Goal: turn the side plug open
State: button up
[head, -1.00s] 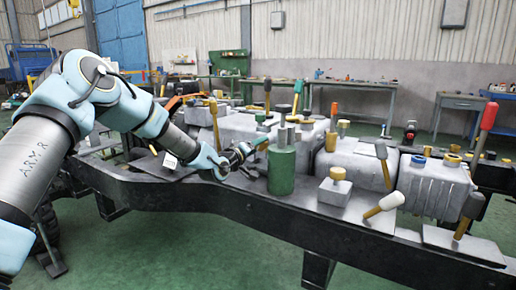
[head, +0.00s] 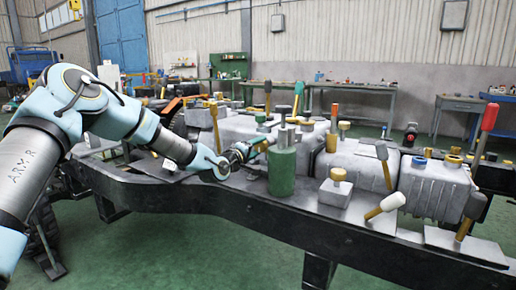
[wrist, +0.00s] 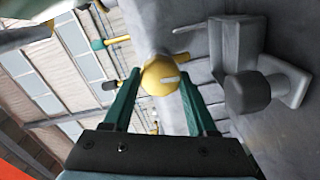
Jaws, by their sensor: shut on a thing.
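The slot lies close to level in this picture. My gripper (wrist: 160,90) has its two teal fingers on either side of the plug, shut on it. In the head view, my gripper (head: 262,147) is at the grey casing, just left of the green cylinder (head: 282,170). The plug is too small or hidden to make out there.
In the wrist view, a grey fitting with a dark round knob (wrist: 247,92) stands close right of the fingers. In the head view, several upright levers, such as the red-handled one (head: 489,118), stand along the dark chassis rail (head: 250,205). Green floor lies in front.

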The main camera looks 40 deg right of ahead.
jog(key=shift+f, duration=0.1)
jog(key=o, duration=1.4)
jog(key=shift+c, duration=0.2)
jog(key=v, duration=1.1)
